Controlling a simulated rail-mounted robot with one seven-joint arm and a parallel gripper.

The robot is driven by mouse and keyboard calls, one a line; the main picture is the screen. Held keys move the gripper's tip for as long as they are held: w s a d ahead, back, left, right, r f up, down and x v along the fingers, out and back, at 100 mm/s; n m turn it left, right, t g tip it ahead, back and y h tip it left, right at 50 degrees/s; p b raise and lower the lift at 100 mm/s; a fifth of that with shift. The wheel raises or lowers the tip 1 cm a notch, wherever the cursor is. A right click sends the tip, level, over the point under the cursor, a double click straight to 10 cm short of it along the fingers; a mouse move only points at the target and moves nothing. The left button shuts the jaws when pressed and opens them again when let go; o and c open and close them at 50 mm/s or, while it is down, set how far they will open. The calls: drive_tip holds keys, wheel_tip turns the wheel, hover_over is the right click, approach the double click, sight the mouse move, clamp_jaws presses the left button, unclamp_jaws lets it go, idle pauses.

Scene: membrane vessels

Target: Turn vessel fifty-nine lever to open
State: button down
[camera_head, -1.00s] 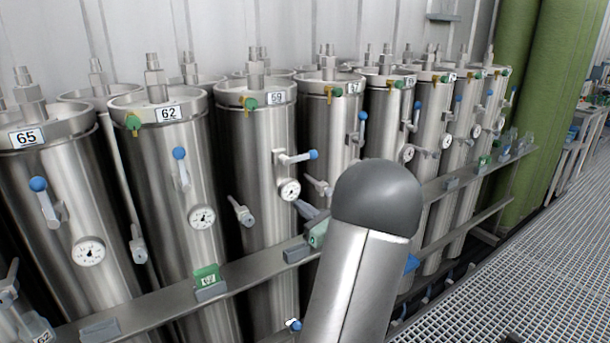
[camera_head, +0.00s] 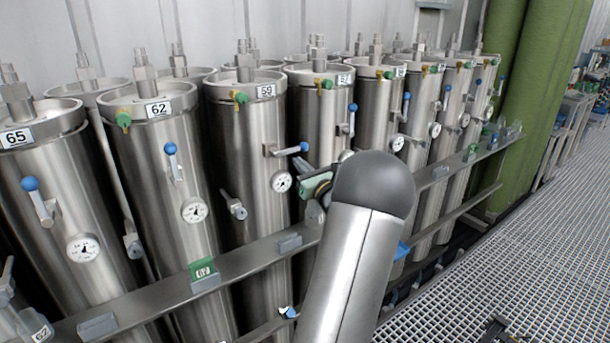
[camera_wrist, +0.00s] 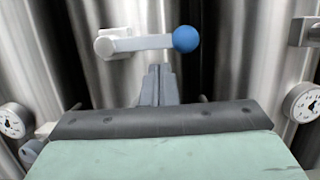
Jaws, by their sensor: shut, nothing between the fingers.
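Vessel fifty-nine (camera_head: 247,130) is a steel cylinder with a "59" label (camera_head: 266,91) near its top. Its lever (camera_head: 287,151) lies roughly horizontal, with its blue ball (camera_head: 304,148) at the right end. In the wrist view the lever (camera_wrist: 150,43) runs across the upper middle, its blue ball (camera_wrist: 186,39) to the right. My gripper (camera_wrist: 157,72) is shut and empty, its fingertips just below the lever in the picture; I cannot tell whether they touch. In the head view my gripper (camera_head: 318,183) is right of and below the lever, partly hidden by my arm.
A pressure gauge (camera_head: 281,181) sits below the lever. A metal rail (camera_head: 245,262) crosses in front.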

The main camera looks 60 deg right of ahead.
sight(302, 147)
drive_tip(key=shift+r, duration=0.45)
drive_tip(key=shift+d+r+n+y+b, duration=0.15)
drive_tip(key=shift+r+n+b, duration=0.1)
drive_tip(key=shift+n+b, duration=0.35)
drive_tip(key=shift+d+r+n+y+b, duration=0.1)
drive_tip(key=shift+r+n+y+b, duration=0.1)
drive_tip(key=shift+n+b, duration=0.35)
drive_tip(key=n+b, duration=0.1)
drive_tip(key=n, duration=0.1)
drive_tip(key=r+n+y+b, duration=0.1)
drive_tip(key=b, duration=0.1)
drive_tip(key=shift+d+n+t, duration=0.1)
drive_tip(key=shift+n+t, duration=0.2)
drive_tip(key=shift+n, duration=0.05)
wheel_tip(302, 147, up, 3)
drive_tip(key=n+y+b, duration=0.1)
drive_tip(key=n+b, duration=0.1)
drive_tip(key=n+y+b, duration=0.1)
drive_tip(key=n+b, duration=0.2)
drive_tip(key=shift+f, duration=0.2)
drive_tip(key=shift+w+a+r+n+g+y+b, duration=0.3)
drive_tip(key=shift+a+r+n+b, duration=0.3)
drive_tip(key=shift+n+b, duration=0.85)
drive_tip(key=shift+w+a+r+n+g+y+b, duration=0.25)
drive_tip(key=shift+a+r+n+b, duration=0.4)
drive_tip(key=shift+n, duration=1.3)
drive_tip(key=shift+w+a+r+n+g+y+b, duration=0.3)
drive_tip(key=shift+r+n+b, duration=0.45)
drive_tip(key=shift+n+b, duration=0.8)
drive_tip(key=shift+s+a, duration=0.1)
